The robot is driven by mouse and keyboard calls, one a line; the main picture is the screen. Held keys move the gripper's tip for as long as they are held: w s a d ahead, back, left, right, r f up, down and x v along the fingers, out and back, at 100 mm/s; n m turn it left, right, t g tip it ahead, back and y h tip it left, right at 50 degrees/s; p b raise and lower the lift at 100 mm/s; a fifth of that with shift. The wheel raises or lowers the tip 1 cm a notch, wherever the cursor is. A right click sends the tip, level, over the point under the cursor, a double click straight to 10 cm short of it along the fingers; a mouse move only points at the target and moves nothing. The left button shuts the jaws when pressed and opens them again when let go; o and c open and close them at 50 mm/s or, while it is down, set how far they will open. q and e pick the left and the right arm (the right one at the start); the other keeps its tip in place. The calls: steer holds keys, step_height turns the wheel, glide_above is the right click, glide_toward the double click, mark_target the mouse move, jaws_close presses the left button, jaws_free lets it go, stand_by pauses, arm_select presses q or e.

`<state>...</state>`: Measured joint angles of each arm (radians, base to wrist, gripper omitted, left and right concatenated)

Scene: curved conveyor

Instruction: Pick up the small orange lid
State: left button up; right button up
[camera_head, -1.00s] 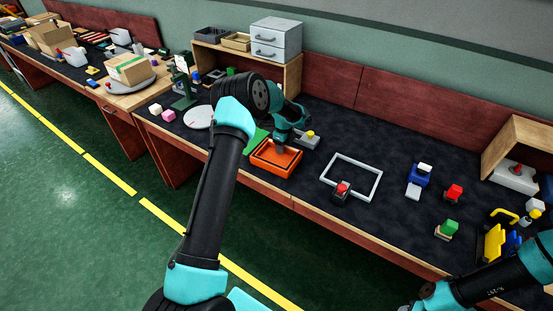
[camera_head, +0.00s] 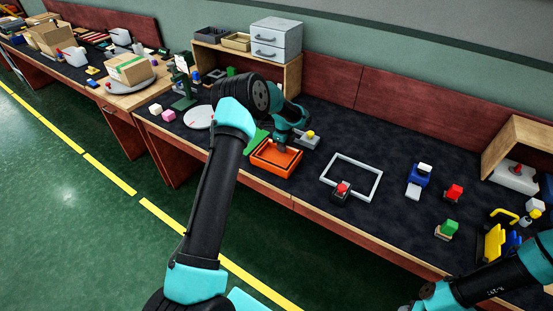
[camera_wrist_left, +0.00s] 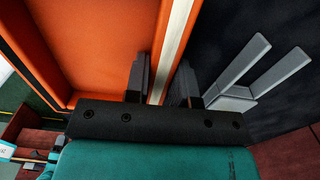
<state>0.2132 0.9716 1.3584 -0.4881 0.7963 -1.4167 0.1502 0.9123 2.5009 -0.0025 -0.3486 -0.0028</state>
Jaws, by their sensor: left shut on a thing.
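The orange lid (camera_head: 268,163) is a square, shallow, tray-like piece with raised edges, on the dark bench top near the front edge in the head view. My left gripper (camera_head: 283,147) reaches down to its far right edge. In the left wrist view, my left gripper (camera_wrist_left: 162,72) has one finger on the inner side of the edge and one outside. It is shut on this edge of the orange lid (camera_wrist_left: 95,40), which has a pale strip along it. The fingertips are partly hidden. My right arm shows at lower right, but its gripper is not visible.
A grey piece with a yellow knob (camera_head: 309,138) stands close to the right of the lid. A green sheet (camera_head: 256,140) lies behind it to the left. A grey frame (camera_head: 369,164) lies to the right. A wooden shelf with drawers (camera_head: 276,41) stands behind.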

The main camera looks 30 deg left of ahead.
arm_select(q)
jaws_close()
steer(key=shift+r, duration=0.9)
step_height(320, 180, up, 2)
steer(key=shift+r, duration=0.1)
steer(key=s+d, duration=0.2)
steer(key=s, duration=0.2)
steer(key=s+d, duration=0.3)
steer(key=s, duration=0.2)
steer(key=s+d+r, duration=0.1)
steer(key=s+d, duration=0.2)
steer(key=s, duration=0.1)
steer(key=shift+s+d, duration=0.1)
steer(key=shift+s, duration=0.3)
